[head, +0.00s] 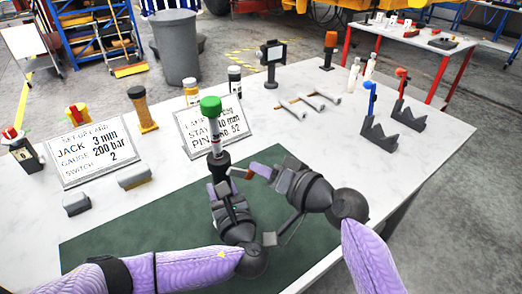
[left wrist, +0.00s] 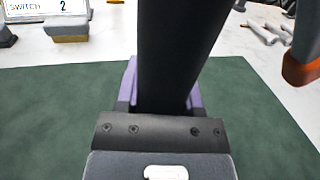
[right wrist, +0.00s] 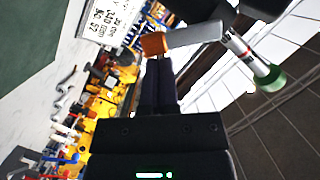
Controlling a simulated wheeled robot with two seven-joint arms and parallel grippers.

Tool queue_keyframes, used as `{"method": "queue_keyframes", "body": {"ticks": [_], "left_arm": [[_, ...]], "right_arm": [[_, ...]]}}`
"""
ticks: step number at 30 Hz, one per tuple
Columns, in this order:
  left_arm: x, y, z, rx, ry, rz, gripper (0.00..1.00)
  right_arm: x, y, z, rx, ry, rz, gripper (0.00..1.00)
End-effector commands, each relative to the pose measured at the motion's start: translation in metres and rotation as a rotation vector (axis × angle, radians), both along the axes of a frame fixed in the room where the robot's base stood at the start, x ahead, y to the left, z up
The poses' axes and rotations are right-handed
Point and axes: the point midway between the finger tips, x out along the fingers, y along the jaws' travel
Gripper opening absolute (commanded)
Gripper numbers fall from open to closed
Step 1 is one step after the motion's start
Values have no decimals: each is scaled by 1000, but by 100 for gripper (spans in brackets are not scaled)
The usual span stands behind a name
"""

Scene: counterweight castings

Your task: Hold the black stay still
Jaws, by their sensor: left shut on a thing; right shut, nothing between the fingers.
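The black stay (head: 218,166) stands upright over the green mat (head: 110,246). A white and red section and a green cap (head: 210,104) are above it. My left gripper (head: 221,187) is shut around the stay, which fills the space between the fingers in the left wrist view (left wrist: 178,55). A grey lever with an orange end (right wrist: 153,44) juts from beside the stay. My right gripper (head: 258,170) is shut and empty, its fingertips close to the orange end; I cannot tell whether they touch. The stay's lower end is hidden by my left gripper.
Two printed cards (head: 93,152) (head: 212,126) stand behind the mat. Grey blocks (head: 134,177) lie at left. Bottles stand along the back.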

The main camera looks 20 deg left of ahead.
Motion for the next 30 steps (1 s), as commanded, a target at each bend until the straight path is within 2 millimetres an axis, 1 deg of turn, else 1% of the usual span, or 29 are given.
{"method": "queue_keyframes", "body": {"ticks": [3,11,15,22,26,30], "left_arm": [[0,0,0,0,0,0,0],[0,0,0,0,0,0,0],[0,0,0,0,0,0,0],[0,0,0,0,0,0,0],[0,0,0,0,0,0,0],[0,0,0,0,0,0,0]], "right_arm": [[-2,1,-7,109,166,-1,0],[-8,5,-19,241,363,0,0],[-11,7,-24,262,396,0,0],[-11,7,-23,261,392,0,0],[-1,1,-19,261,391,-2,0],[23,-15,-6,262,392,-2,0]]}}
